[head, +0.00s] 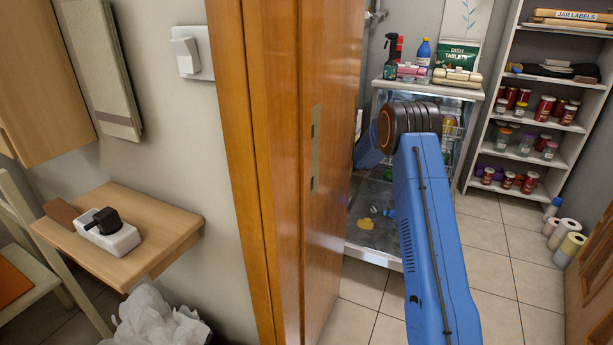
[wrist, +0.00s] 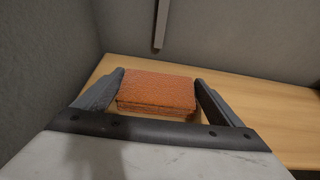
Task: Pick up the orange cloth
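The orange cloth (wrist: 158,90) shows in the wrist view as a thick, textured, folded block. It lies on a light wooden surface (wrist: 255,100) near a grey wall. My gripper (wrist: 160,78) is open, with one grey finger on the left of the cloth and one on the right. The fingertips are close to the cloth's side edges; I cannot tell whether they touch it. In the head view my blue arm reaches behind the wooden door frame, and my gripper and this cloth are hidden there.
The door frame (head: 275,180) stands close beside my arm. A wooden wall shelf (head: 165,235) holds a white socket block (head: 122,240) with a black plug. A storage rack (head: 545,110) with jars stands at the right. Paper rolls (head: 568,250) stand on the tiled floor, partly clear.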

